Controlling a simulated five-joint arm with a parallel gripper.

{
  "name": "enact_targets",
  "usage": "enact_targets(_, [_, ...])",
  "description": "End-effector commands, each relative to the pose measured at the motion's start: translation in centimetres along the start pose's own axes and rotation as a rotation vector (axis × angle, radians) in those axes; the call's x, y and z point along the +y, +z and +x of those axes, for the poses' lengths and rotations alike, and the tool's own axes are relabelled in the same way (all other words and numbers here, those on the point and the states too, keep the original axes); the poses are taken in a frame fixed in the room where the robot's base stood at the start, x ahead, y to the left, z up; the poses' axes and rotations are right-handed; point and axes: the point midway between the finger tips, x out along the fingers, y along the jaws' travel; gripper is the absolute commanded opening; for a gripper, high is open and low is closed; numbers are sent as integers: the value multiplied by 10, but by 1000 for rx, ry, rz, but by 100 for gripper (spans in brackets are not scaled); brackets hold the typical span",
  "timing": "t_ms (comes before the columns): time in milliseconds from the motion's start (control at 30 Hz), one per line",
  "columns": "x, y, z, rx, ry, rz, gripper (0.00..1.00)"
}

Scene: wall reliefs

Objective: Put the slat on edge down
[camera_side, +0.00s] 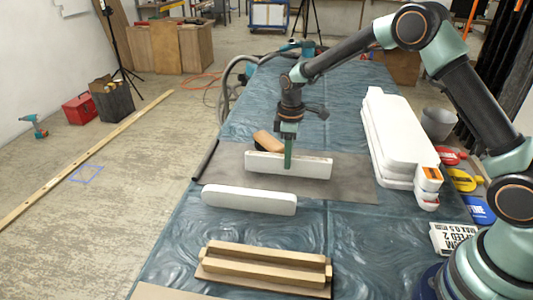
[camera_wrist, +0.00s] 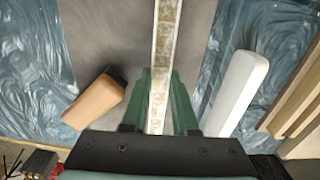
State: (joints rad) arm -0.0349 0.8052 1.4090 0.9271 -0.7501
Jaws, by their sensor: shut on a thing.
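My gripper (camera_side: 288,158) is shut on a white slat (camera_side: 258,163) near the middle of its length. The slat stands on its long edge, roughly level, over the grey mat (camera_side: 345,187). I cannot tell whether its lower edge touches the mat. In the wrist view the slat (camera_wrist: 166,45) shows as a narrow strip with a worn, brownish upper edge, between my green fingers (camera_wrist: 161,85). A second white slat (camera_side: 248,200) lies nearer the front, at the mat's front edge. It also shows right of my fingers in the wrist view (camera_wrist: 240,88).
A wooden block tool (camera_side: 267,141) lies just behind the held slat. A wooden rack (camera_side: 265,267) stands at the table's front. Stacked white boards (camera_side: 400,135) lie at the right, near a grey bucket (camera_side: 437,123). A dark tube (camera_side: 205,160) lies along the mat's left edge.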

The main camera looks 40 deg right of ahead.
Motion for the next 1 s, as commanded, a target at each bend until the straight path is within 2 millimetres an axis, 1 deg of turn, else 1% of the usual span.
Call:
enact_targets(33, [0, 0, 8, -2, -2, 0, 0])
enact_targets(100, [0, 0, 14, 0, 0, 0, 0])
enact_targets(467, [0, 0, 17, 0, 0, 0, 0])
enact_targets(500, [0, 0, 17, 0, 0, 0, 34])
enact_targets(567, [0, 0, 17, 0, 0, 0, 57])
enact_targets(867, [0, 0, 16, 0, 0, 0, 57])
enact_targets(1000, [0, 0, 8, 3, 2, 0, 57])
